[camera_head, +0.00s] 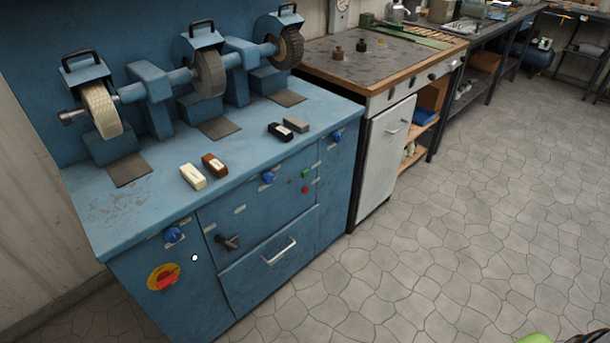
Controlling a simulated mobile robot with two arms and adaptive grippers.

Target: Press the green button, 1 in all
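A small green button (305,173) sits on the front panel of a blue grinding machine (250,222), towards its right side. A red button (305,189) is just below it. Nothing touches or covers the green button. Neither of my grippers shows in the head view.
Polishing wheels (209,73) stand on the machine top with several small blocks (193,176). Blue knobs, a red switch (166,281) and a drawer handle (278,251) are on its front. A workbench (385,65) adjoins on the right. The tiled floor (440,230) in front is clear.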

